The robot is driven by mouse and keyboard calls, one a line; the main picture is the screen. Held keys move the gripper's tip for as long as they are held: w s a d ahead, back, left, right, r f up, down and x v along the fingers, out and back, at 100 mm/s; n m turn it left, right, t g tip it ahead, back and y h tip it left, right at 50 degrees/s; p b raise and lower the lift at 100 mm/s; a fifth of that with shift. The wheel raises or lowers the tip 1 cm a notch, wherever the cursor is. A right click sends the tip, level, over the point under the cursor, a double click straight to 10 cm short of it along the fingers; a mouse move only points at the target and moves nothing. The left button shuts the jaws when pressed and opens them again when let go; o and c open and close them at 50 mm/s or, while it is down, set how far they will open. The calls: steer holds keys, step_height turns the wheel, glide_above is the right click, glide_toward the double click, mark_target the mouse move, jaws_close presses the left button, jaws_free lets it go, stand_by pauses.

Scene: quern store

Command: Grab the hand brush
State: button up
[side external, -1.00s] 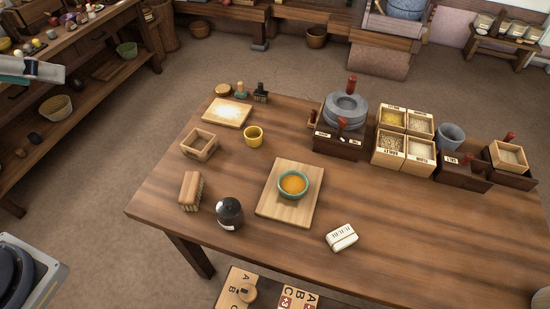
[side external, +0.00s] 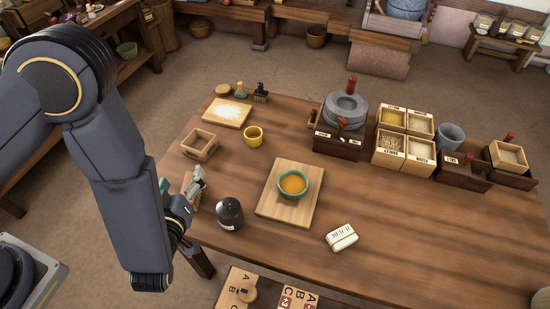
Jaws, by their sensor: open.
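The hand brush (side external: 193,207) is at the left edge of the wooden table, mostly hidden behind my gripper; only slivers of its tan block and bristles show. My gripper (side external: 198,181) is open, with its fingers right over or beside the brush in the picture. I cannot tell whether they touch it or how high above it they are.
A dark round jar (side external: 229,214) stands just right of the gripper. A board (side external: 288,220) holds a teal bowl (side external: 293,184). The table's front middle is fairly clear.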

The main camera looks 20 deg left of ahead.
steer(key=s+f+m+h, duration=0.2)
steer(key=s+f+m, duration=0.3)
steer(key=s+f, duration=0.4)
steer(key=shift+g, duration=0.4)
steer(key=x, duration=1.1)
steer(key=shift+w+a+f, duration=0.15)
steer(key=shift+w+a, duration=0.1)
steer(key=shift+a+x, duration=0.2)
steer(key=shift+x, duration=1.1)
steer(key=shift+a+x, duration=0.15)
steer(key=shift+x, duration=1.2)
steer(key=shift+s, duration=0.15)
steer(key=c, duration=1.3)
steer(key=shift+o, duration=0.2)
